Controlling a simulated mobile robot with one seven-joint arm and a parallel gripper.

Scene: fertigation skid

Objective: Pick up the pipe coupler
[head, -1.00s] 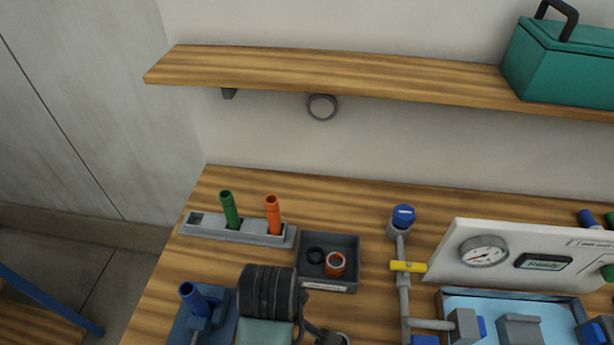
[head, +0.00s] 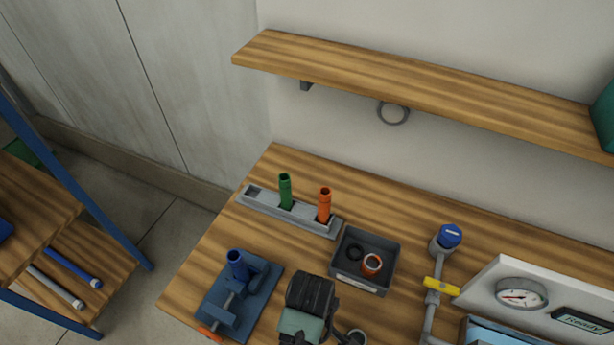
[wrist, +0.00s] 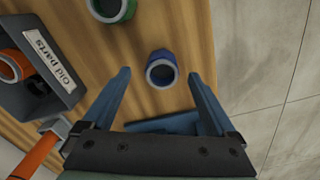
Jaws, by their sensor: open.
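In the wrist view a short hollow blue coupler (wrist: 161,72) stands on the wood between and beyond the fingertips of my open gripper (wrist: 159,78). It touches neither finger, as far as I can see. A similar green coupler (wrist: 111,8) is cut off at the top edge. An orange coupler (head: 372,264) lies in a dark grey tray beside a black ring; it also shows in the wrist view (wrist: 14,66). The head view does not show the blue and green couplers clearly. It shows only the dark and teal back of my gripper.
The tray (head: 344,277) is labelled "Old parts". A grey rack (head: 262,203) holds green and orange tubes. A blue vise (head: 232,296) with a blue tube stands front left. A valve pipe (head: 440,270) and gauge panel (head: 495,290) stand right. A shelf (head: 400,82) overhangs.

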